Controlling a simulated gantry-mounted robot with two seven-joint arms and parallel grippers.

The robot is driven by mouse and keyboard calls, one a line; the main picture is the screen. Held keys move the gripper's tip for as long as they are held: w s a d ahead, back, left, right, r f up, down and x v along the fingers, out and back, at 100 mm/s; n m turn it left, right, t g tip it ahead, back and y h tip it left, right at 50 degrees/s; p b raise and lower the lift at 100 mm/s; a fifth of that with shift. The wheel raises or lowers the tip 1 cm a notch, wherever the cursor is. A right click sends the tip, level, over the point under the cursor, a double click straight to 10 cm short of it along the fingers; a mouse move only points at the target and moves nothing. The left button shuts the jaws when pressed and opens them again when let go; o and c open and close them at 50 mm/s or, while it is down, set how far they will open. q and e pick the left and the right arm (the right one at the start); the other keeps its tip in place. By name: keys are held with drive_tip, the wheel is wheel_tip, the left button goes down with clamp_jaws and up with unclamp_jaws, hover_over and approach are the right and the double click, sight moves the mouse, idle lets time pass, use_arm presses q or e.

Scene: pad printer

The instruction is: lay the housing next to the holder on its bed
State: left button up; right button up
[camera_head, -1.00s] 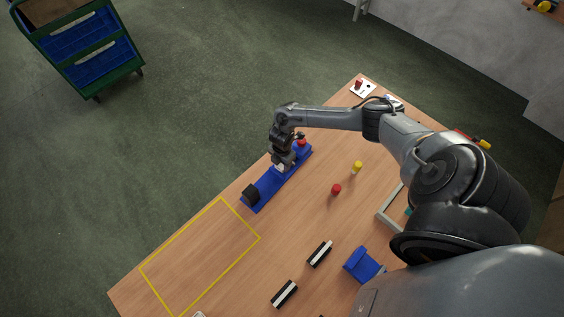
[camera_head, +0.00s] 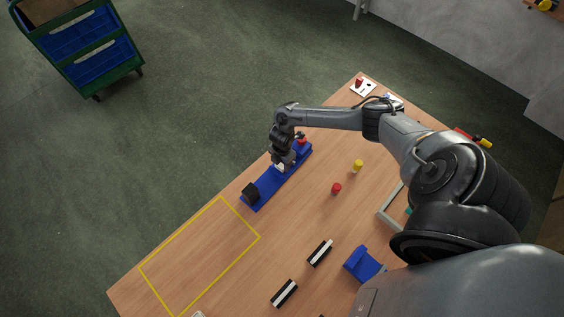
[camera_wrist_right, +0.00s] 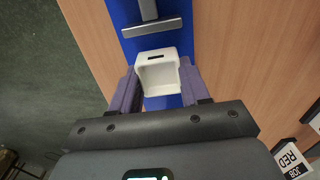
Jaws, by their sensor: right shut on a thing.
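The white housing (camera_wrist_right: 158,73) is a small open-fronted box with a dark slot, between the fingers of my right gripper (camera_wrist_right: 160,84). In the head view my right gripper (camera_head: 281,161) is over the middle of the long blue bed (camera_head: 265,190), and a bit of the white housing (camera_head: 279,168) shows under it. I cannot tell whether the housing touches the bed. In the wrist view a grey T-shaped piece (camera_wrist_right: 151,27), perhaps the holder, lies over the bed just beyond the housing, with a narrow gap. My left gripper is out of view.
A black block (camera_head: 250,193) stands on the bed's near-left end, and a red part (camera_head: 303,142) is at its far end. A red cylinder (camera_head: 336,188) and a yellow one (camera_head: 357,166) stand to the right. The yellow-outlined area (camera_head: 222,200) is empty.

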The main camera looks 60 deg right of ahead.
sight(282, 165)
drive_tip(key=shift+f+b, duration=0.7)
drive_tip(key=shift+f, duration=0.25)
drive_tip(key=o, duration=1.1)
drive_tip(key=shift+r, duration=0.1)
drive_tip(key=shift+r+p, duration=0.3)
drive_tip(key=shift+p, duration=0.1)
wheel_tip(282, 165, up, 5)
drive_tip(key=p, duration=0.5)
drive_tip(key=shift+r, duration=0.2)
